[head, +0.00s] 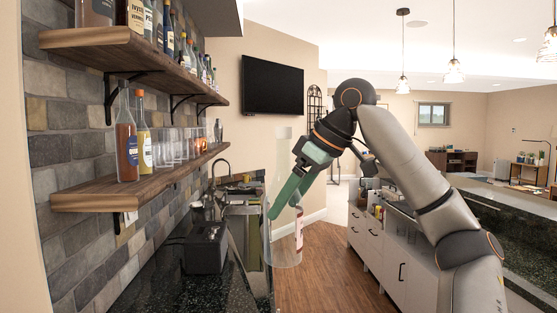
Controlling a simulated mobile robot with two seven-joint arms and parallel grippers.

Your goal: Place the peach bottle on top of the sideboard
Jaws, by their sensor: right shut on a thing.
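My right gripper (284,204), with green fingers, is shut on a tall, pale, see-through bottle (284,250), which I take for the peach bottle. The bottle is about upright in mid-air, in front of the counter's right edge. A label with some red shows at its right side, and the fingers cover part of its body. A white cabinet with drawers (382,252) stands behind my right arm. A brown low cabinet (452,162) stands far back at the right. I cannot tell which one is the sideboard. My left gripper is not in view.
A dark counter (190,290) runs along the left wall with a black box (206,248) and a sink tap (220,172). Wooden shelves (150,185) above it hold bottles and glasses. Another dark counter (520,240) is at the right. Wood floor (325,265) is clear between.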

